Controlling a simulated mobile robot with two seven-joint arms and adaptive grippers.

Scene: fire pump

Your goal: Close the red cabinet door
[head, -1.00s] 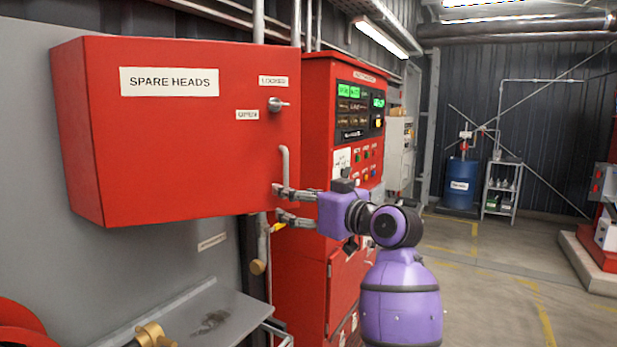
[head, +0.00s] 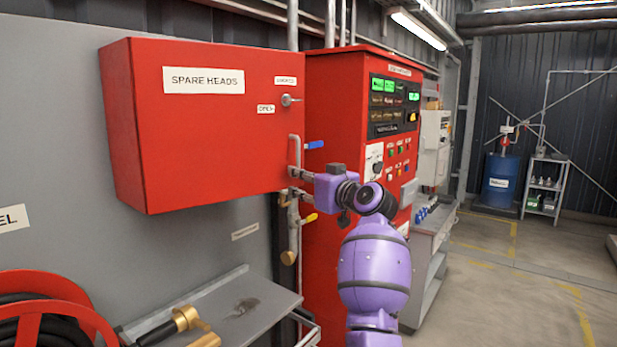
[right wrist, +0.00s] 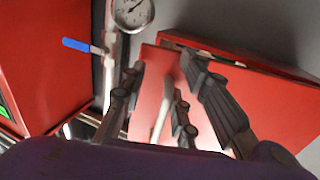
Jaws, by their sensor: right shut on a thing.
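The red cabinet (head: 128,130) labelled SPARE HEADS hangs on the grey panel in the head view. Its red door (head: 215,140) faces me, with a small silver latch knob (head: 290,100) near the upper right. A grey bar handle (head: 295,150) stands upright at the door's right edge. My right gripper (head: 295,184) is shut on the handle's lower part. In the right wrist view the fingers (right wrist: 160,108) are around the pale handle (right wrist: 162,110). My left gripper is not in view.
A red control panel (head: 340,130) stands right behind the door. A pipe with a blue lever (head: 315,145) and a yellow lever (head: 310,218) runs beside the handle. A grey shelf (head: 240,308) and red hose reel (head: 60,283) are below.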

